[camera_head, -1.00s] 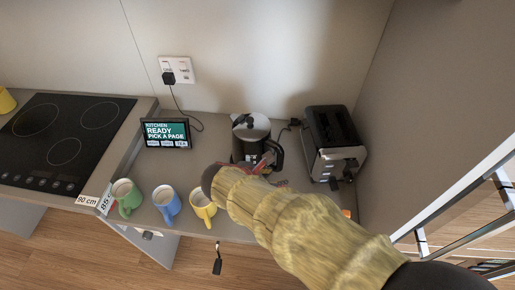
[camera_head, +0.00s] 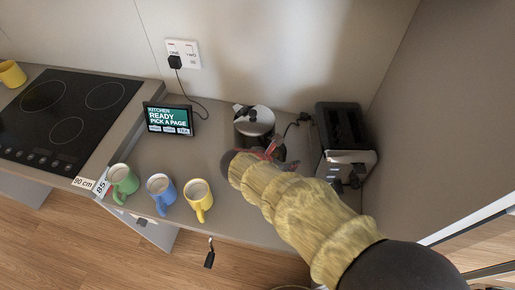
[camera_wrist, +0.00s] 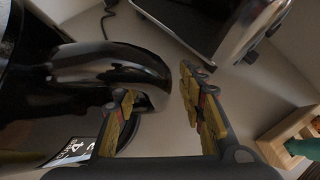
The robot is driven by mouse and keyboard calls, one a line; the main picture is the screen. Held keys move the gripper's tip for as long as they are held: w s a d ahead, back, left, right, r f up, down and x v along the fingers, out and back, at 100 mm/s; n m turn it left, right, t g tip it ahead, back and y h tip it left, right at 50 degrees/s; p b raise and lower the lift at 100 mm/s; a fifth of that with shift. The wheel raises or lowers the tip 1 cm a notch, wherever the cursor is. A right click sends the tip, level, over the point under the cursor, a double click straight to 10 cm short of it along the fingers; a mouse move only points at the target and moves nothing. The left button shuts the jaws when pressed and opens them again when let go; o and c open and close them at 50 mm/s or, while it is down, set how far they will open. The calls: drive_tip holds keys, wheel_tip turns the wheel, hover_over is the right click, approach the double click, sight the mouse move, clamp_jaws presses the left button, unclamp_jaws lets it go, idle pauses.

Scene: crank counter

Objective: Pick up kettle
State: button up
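The kettle (camera_head: 254,120) is dark with a grey lid and stands upright on the counter, left of the toaster. My arm partly hides its lower front. In the wrist view, its glossy black handle (camera_wrist: 105,60) curves in from the left. My gripper (camera_wrist: 162,105) is open, with one finger by the inside of the handle's bend and the other to its right. A gap shows between the right finger and the handle. In the head view, my gripper (camera_head: 272,150) is at the kettle's right front and mostly hidden by my sleeve-covered arm.
The toaster (camera_head: 346,145) stands close at the right, near the side wall. Green (camera_head: 123,183), blue (camera_head: 161,192) and yellow (camera_head: 199,198) mugs line the counter's front edge. A small display (camera_head: 168,119) stands behind them. The hob (camera_head: 65,115) is at the left.

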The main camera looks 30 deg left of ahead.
drive_tip(key=shift+x, duration=1.15)
drive_tip(key=shift+c, duration=0.3)
clamp_jaws()
drive_tip(key=shift+a, duration=0.1)
drive_tip(key=shift+a+r, duration=0.1)
drive_tip(key=shift+r, duration=0.15)
